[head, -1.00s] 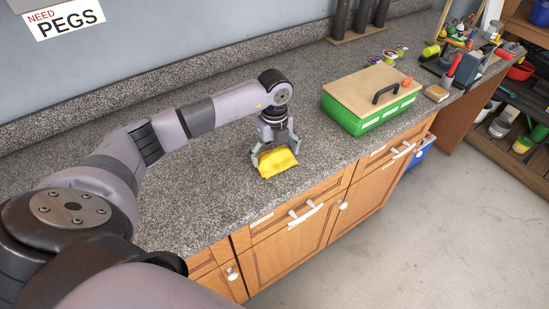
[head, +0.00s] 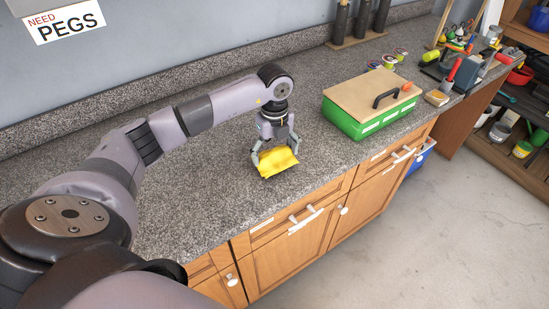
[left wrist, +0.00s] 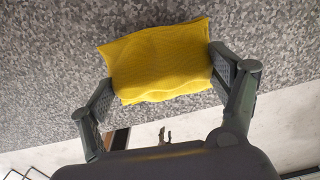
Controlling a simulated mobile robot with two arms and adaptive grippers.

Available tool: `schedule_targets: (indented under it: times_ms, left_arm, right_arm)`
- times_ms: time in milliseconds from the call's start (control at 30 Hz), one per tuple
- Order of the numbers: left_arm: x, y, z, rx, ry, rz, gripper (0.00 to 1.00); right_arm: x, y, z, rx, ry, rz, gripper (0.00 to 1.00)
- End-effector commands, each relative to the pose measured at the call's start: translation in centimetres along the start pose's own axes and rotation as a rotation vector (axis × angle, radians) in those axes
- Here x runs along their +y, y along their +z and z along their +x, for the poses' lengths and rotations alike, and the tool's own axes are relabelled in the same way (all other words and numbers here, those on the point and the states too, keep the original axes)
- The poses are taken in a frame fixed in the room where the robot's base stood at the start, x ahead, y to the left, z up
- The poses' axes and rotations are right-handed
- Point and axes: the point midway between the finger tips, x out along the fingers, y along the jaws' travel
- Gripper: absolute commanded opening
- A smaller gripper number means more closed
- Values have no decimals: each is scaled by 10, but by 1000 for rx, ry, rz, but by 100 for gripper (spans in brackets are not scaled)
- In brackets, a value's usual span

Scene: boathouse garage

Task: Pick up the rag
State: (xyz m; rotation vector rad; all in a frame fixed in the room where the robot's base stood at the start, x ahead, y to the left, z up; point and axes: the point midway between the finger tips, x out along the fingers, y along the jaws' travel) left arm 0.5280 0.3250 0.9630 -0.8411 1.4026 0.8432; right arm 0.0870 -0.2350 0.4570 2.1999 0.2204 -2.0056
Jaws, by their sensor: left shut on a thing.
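The rag (head: 278,162) is a yellow folded cloth at the front part of the grey speckled countertop (head: 200,210). My left gripper (head: 274,150) reaches down over it with a finger at each side. In the left wrist view the rag (left wrist: 155,62) sits between the two fingers of the gripper (left wrist: 162,80), which are shut on its sides. I cannot tell whether the rag still touches the counter. My right gripper is not in view.
A green box with a wooden lid (head: 372,98) and black handle stands to the right on the counter. Tools and bottles crowd the far right end. Drawers with white handles (head: 305,218) are below the front edge. The counter left of the rag is clear.

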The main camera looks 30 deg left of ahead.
Motion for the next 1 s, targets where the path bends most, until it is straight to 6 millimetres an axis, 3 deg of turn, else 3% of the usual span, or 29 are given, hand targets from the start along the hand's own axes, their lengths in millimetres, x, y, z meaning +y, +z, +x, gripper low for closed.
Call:
schedule_targets:
  times_ms: [400, 500, 700, 1000]
  left_arm:
    - [-2, 1, -118, -4, -9, 1, 55]
    - [-1, 1, -143, -4, -6, -1, 55]
    - [0, 1, -168, -3, -3, 0, 55]
    - [0, 0, -176, 0, -1, -1, 55]
  right_arm:
    - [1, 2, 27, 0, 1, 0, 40]
    - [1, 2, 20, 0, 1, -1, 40]
    - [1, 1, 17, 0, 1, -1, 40]
    - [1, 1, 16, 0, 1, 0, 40]
